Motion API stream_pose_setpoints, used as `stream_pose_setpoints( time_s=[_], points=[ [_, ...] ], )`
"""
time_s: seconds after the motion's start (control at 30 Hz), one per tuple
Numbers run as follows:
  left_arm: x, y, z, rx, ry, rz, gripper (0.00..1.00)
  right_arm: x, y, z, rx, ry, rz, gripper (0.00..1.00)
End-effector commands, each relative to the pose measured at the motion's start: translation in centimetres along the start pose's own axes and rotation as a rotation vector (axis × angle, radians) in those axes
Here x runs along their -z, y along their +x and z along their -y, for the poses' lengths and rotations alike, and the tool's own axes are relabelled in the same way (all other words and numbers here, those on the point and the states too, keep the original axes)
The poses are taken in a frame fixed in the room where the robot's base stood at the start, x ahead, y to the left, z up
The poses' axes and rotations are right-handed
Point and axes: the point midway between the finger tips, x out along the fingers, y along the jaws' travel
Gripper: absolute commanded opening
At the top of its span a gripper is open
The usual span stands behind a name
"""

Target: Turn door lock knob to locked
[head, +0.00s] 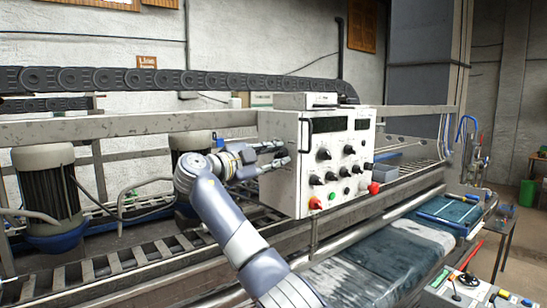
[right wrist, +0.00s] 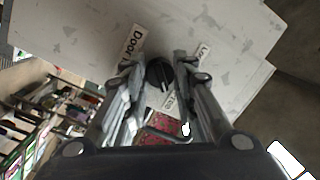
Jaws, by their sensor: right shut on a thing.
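The door lock knob (right wrist: 160,73) is a small round black knob on a pale grey panel in the right wrist view. A white label reading "Door" (right wrist: 132,40) lies at its upper left. My right gripper (head: 284,153) is at the left side face of the white control box (head: 335,160). In the right wrist view, my right gripper (right wrist: 158,82) is shut on the knob, with one finger on each side. My left gripper is out of view.
The box front carries several black knobs, a red button (head: 315,203) and a red knob (head: 374,188). Grey motors (head: 47,190) stand at left. A roller rail (head: 110,265) runs below my right arm, and a wet rug (head: 380,262) lies at front right.

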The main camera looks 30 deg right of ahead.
Motion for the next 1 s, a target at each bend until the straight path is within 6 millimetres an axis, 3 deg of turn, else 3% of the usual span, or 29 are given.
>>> stream_pose_setpoints(
  time_s=[0.37, 1.0],
  points=[
    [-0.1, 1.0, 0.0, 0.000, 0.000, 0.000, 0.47, 0.0, 0.0, -0.1, -0.020, -0.160, 0.013, 0.01],
    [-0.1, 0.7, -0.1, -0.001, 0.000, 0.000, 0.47, 0.1, 0.0, 0.3, -0.089, -0.752, 0.057, 0.01]
  ],
)
